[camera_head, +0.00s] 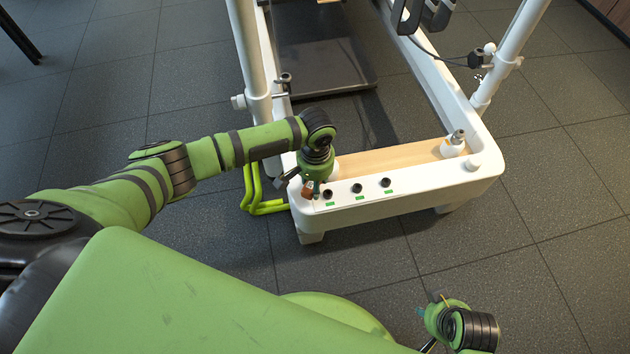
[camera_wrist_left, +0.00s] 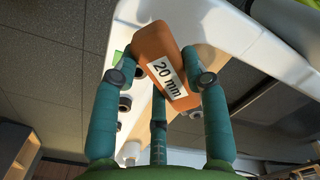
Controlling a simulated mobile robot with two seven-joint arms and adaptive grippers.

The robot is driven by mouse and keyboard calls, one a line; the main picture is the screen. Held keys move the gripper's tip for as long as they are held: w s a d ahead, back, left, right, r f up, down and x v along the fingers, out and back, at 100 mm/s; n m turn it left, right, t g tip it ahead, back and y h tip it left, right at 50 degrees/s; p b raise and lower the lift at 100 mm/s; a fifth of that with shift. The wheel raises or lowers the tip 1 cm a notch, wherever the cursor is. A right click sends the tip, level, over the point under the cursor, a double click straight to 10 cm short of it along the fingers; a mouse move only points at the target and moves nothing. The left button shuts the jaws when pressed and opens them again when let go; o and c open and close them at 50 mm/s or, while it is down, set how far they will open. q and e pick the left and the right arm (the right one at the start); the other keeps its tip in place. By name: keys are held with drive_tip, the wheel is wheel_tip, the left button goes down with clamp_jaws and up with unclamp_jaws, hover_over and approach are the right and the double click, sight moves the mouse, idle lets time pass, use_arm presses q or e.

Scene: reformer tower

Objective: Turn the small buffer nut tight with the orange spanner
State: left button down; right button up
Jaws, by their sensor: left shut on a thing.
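The orange spanner (camera_wrist_left: 160,48), labelled "20 mm", is held between the teal fingers of my left gripper (camera_wrist_left: 162,76) in the left wrist view. In the head view my left gripper (camera_head: 311,188) points down at the left end of the white end frame, with a bit of the orange spanner (camera_head: 307,190) showing beside it. Three dark round fittings (camera_head: 357,188) with green marks sit in a row just right of it. I cannot tell which is the small buffer nut, nor whether the spanner touches one. My right gripper (camera_head: 430,312) is low at right, empty, its fingers spread.
White uprights (camera_head: 249,60) rise on both sides. Yellow-green tubes (camera_head: 262,206) stand left of the frame. The dark tiled floor in front is clear.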

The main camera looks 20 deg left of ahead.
use_arm(q)
drive_tip(key=shift+w, duration=0.6)
drive_tip(key=shift+p, duration=0.5)
idle(0.6)
drive_tip(key=shift+a+m+p, duration=0.4)
drive_tip(key=shift+a+m, duration=0.4)
drive_tip(key=shift+m, duration=0.3)
drive_tip(key=shift+w+a, duration=0.1)
drive_tip(key=shift+w+a+m, duration=0.25)
drive_tip(key=shift+a+m, duration=0.6)
drive_tip(key=shift+m, duration=0.45)
